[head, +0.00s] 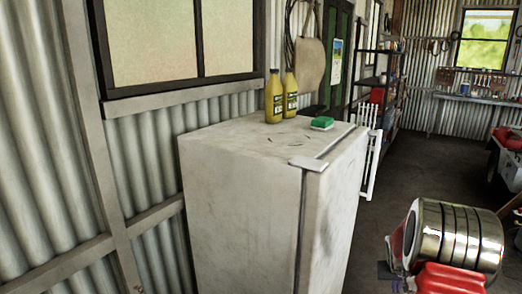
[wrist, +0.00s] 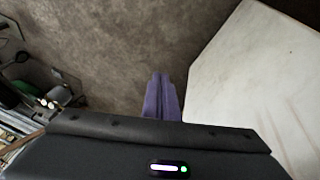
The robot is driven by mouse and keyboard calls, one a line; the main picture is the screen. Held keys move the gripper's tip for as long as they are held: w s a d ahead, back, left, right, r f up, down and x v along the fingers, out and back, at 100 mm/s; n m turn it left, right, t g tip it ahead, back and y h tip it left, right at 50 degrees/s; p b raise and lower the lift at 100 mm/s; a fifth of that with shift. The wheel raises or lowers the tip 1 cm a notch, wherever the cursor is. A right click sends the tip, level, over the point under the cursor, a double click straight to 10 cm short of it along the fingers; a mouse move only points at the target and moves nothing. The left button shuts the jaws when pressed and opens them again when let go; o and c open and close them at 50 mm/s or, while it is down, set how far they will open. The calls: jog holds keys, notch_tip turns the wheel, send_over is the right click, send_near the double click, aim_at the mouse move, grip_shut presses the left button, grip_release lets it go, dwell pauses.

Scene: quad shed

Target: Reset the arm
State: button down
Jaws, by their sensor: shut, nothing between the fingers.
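My gripper (wrist: 161,82) shows in the wrist view as two purple fingers lying side by side, shut with nothing between them. It points out over the bare grey-brown floor, to the left of a pale white surface. In the head view my arm shows at the lower right as a shiny ribbed metal cylinder with red parts, to the right of the fridge and apart from it in the picture. The gripper's fingers cannot be made out in the head view.
A worn white fridge (head: 240,210) stands against the corrugated wall. Two yellow bottles (head: 273,97) and a green sponge (head: 322,122) are on its top. Shelves (head: 378,75) and a workbench (head: 475,98) stand further back. Open floor (head: 415,165) lies right of the fridge.

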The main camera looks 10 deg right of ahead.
jog(key=s+a+r+n+t+y, duration=0.1)
jog(key=s+a+r, duration=0.6)
jog(key=a, duration=0.7)
jog(key=s+a+r+n+t+y, duration=0.1)
jog(key=s+a+r+n, duration=0.1)
jog(key=s+a+r, duration=0.6)
jog(key=s+a+r+n+t+y, duration=0.1)
jog(key=s+a+r, duration=0.7)
jog(key=a, duration=1.3)
notch_tip(320, 180, up, 3)
jog(key=shift+s+a+r+n+y, duration=0.2)
jog(key=shift+n+y, duration=0.2)
jog(key=shift+n, duration=0.4)
